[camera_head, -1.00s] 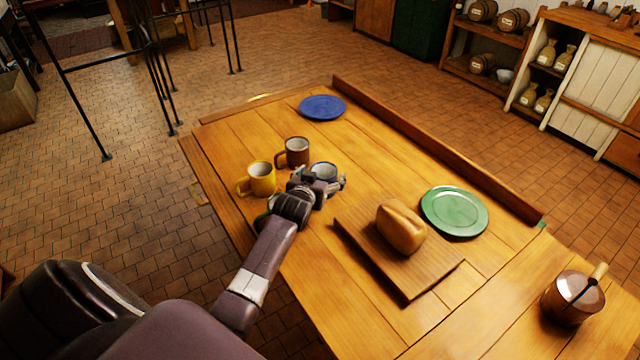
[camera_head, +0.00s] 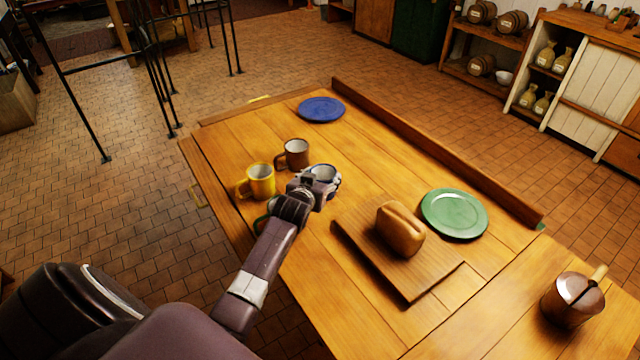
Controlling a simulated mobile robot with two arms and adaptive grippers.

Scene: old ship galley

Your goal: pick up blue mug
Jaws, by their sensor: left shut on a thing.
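The blue mug (camera_head: 322,171) stands on the wooden table (camera_head: 370,165); mainly its rim and pale inside show, and the rest is hidden behind my left gripper. My left gripper (camera_head: 325,184) is shut on the blue mug, reaching it from the near side. I cannot see whether the mug is off the table. My right gripper is not in view.
A brown mug (camera_head: 293,154) and a yellow mug (camera_head: 258,182) stand close, left of the gripper. A bread loaf (camera_head: 401,229) lies on a cutting board (camera_head: 375,262).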

